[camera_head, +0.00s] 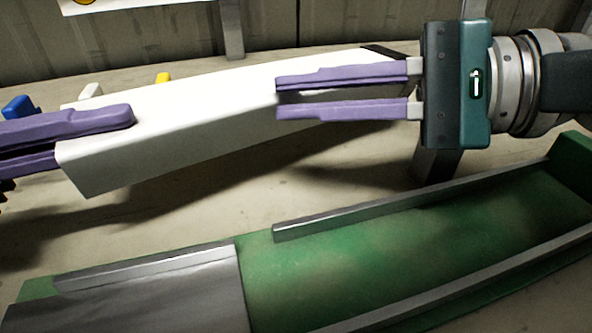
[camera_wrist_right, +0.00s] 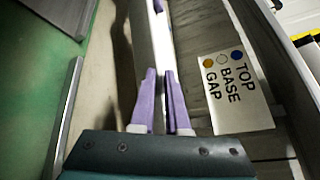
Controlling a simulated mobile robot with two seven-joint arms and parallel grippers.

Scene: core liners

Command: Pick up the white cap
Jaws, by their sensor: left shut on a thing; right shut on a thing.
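A small white piece, likely the white cap (camera_head: 91,90), shows behind the long white liner (camera_head: 200,125), between a blue piece and a yellow piece. The liner partly hides it. My left gripper (camera_head: 92,136) is shut on the liner's left part; one finger lies across its face and the other is partly hidden. My right gripper (camera_head: 277,98) is shut on the liner's right part. In the right wrist view its purple fingers (camera_wrist_right: 160,74) close around the white liner (camera_wrist_right: 146,35). The liner is held tilted, its right end higher in the picture.
A blue piece (camera_head: 18,107) and a yellow piece (camera_head: 162,77) stand behind the liner. A green tray (camera_head: 370,235) with metal rails (camera_head: 350,205) lies in front. A sign (camera_wrist_right: 238,92) reads TOP, BASE, GAP. Bare surface (camera_head: 230,205) lies between liner and tray.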

